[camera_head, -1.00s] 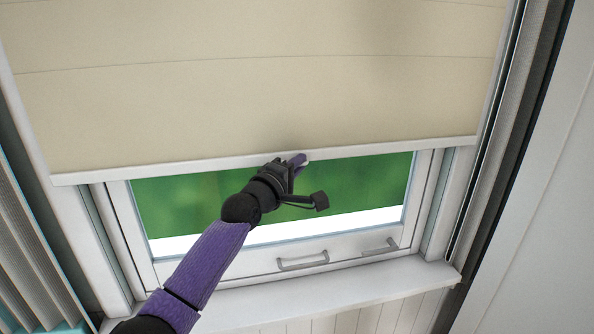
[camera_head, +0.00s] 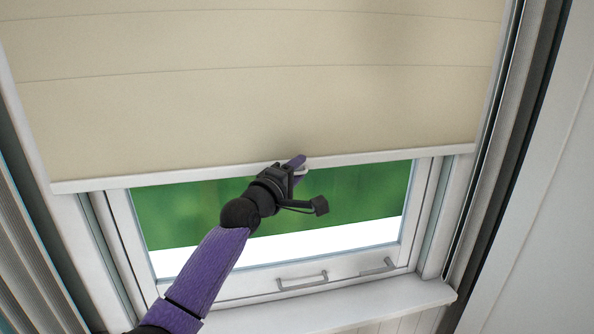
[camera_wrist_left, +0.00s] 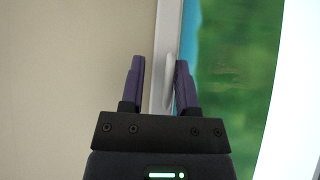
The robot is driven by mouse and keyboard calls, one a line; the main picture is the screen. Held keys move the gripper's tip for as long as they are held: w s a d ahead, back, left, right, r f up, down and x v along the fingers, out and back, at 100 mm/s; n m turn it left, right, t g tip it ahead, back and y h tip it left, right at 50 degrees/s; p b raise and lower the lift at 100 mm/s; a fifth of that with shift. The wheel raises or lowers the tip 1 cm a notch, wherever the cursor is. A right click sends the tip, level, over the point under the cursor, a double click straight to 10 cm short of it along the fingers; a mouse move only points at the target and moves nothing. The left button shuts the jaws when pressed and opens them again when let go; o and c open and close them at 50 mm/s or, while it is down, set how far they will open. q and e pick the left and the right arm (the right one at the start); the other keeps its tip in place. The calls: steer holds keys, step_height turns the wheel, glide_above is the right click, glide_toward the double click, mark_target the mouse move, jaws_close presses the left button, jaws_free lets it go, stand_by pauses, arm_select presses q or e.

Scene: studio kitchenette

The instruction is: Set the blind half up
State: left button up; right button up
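The cream blind (camera_head: 250,110) hangs over the upper part of the window, its white bottom rail (camera_head: 400,156) slightly slanted in the head view. The window shows below the rail. My left gripper (camera_head: 298,168) is at the rail near its middle, beside a small white pull. In the left wrist view my left gripper (camera_wrist_left: 160,85) has its two purple fingers apart, on either side of the rail (camera_wrist_left: 167,30) and the pale pull (camera_wrist_left: 169,75). The pull lies close to the right finger; contact is unclear. My right gripper is not in view.
The window frame has two grey handles, one left (camera_head: 303,281) and one right (camera_head: 378,267). A white sill (camera_head: 370,303) runs below. A ribbed grey panel (camera_head: 30,270) stands at the left, and a pale wall panel (camera_head: 545,200) at the right.

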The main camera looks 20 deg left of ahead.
arm_select(q)
steer(key=shift+s+f, duration=0.1)
steer(key=shift+s+a, duration=0.1)
steer(key=shift+s, duration=0.2)
steer(key=s+a+b, duration=0.1)
steer(key=s, duration=0.8)
steer(key=shift+a+f, duration=0.15)
steer(key=shift+f, duration=0.2)
